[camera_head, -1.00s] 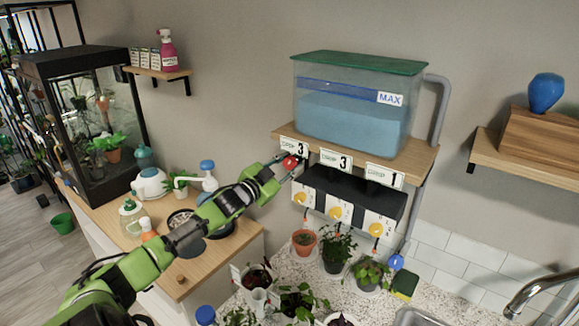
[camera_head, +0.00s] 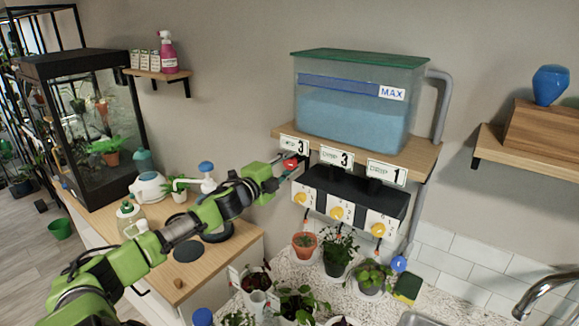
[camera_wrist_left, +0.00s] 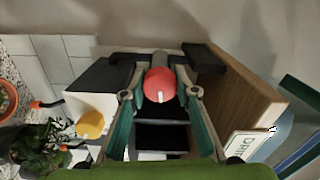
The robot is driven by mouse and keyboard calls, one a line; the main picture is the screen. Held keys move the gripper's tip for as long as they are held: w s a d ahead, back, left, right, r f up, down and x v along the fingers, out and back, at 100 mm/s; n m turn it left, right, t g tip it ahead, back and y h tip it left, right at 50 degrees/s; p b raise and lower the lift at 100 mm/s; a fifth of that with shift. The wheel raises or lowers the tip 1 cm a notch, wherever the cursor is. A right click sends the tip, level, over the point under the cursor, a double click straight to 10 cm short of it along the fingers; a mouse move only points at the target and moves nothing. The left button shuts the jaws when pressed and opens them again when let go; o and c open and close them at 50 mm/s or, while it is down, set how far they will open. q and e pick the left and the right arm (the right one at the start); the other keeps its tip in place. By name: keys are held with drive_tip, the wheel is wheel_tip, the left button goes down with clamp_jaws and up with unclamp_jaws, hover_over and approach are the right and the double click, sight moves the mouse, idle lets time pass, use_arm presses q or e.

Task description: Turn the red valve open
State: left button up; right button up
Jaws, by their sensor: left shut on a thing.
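The red valve (camera_head: 290,164) is a small round knob below the left end of the tank shelf, beside the left "DRIP 3" card. It also shows in the left wrist view (camera_wrist_left: 159,84), as a red ball with a white mark facing the camera. My left gripper (camera_head: 286,167) reaches it from the left and is shut on it, with one finger on each side in the left wrist view (camera_wrist_left: 160,92). The fingers cover part of the knob in the head view. My right gripper is not in view.
A water tank (camera_head: 350,105) stands on the wooden shelf (camera_head: 420,160). A black box (camera_head: 350,190) with yellow dials (camera_head: 337,213) hangs below, close to my gripper. Potted plants (camera_head: 338,258) stand on the counter beneath. A wooden cabinet top (camera_head: 180,270) lies under my arm.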

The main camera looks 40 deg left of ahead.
use_arm(q)
drive_tip(key=shift+m, duration=0.9)
drive_tip(key=o, duration=1.1)
